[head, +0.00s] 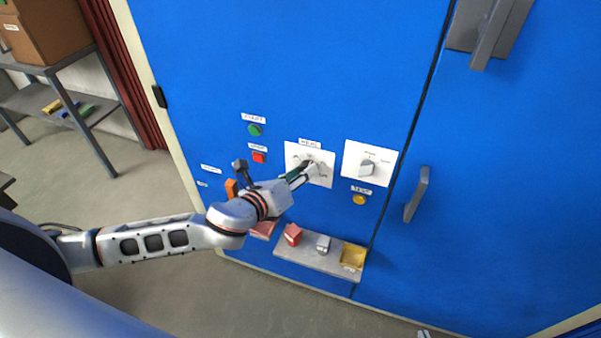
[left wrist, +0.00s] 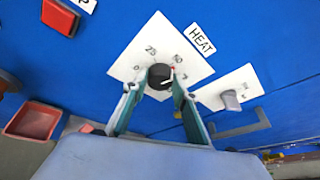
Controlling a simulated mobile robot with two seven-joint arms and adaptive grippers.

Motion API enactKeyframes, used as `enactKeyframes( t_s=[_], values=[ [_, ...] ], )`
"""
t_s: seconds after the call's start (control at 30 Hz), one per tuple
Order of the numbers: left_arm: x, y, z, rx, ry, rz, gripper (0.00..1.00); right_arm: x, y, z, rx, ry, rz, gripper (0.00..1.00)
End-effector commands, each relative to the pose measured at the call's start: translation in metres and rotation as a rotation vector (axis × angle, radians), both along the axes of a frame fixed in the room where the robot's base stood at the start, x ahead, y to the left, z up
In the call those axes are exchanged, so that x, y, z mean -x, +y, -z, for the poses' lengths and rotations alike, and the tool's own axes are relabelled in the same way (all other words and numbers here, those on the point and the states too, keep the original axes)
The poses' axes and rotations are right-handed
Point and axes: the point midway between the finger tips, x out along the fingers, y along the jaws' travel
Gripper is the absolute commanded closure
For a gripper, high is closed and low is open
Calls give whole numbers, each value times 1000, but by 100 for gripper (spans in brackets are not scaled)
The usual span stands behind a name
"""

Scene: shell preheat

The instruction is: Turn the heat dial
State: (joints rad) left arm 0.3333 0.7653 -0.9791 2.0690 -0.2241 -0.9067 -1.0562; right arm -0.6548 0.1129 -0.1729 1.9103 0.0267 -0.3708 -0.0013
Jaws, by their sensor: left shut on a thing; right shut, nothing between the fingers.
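The heat dial is a black round knob (left wrist: 160,75) on a white plate (head: 292,152) fixed to the blue cabinet, under a HEAT label (left wrist: 202,39). The plate shows 0, 25 and 50; other marks are partly covered. My left gripper (head: 309,168) reaches the plate from the left. In the left wrist view its two fingers (left wrist: 154,84) stand on either side of the knob and are shut on it. A pale mark shows on the knob's lower right, but its exact reading is unclear. My right gripper (head: 423,333) shows only its tips at the bottom edge, shut and empty.
A second white plate with a grey knob (head: 367,168) is to the right, above a yellow button (head: 359,199). Green (head: 254,130) and red (head: 259,157) buttons are left. A shelf (head: 320,262) with small blocks and a yellow tray (head: 353,256) is below. A door handle (head: 416,195) protrudes.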

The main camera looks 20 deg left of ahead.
Motion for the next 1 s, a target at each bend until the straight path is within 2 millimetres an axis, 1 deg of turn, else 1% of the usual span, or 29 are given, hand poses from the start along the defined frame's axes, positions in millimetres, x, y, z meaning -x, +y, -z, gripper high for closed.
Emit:
enactKeyframes(
  t_s=[0.3,0.6,0.8,1.0],
  values=[
    [0,-4,-2,-300,-9,1,94,0,0,0,2,0,-3,100],
    [0,-6,-2,-549,-18,1,94,0,-5,1,13,1,-9,100],
    [0,-7,-2,-665,-21,1,94,0,-5,1,13,0,-6,100],
    [0,-8,-2,-732,-25,2,94,0,-4,1,10,1,-4,100]
  ],
)
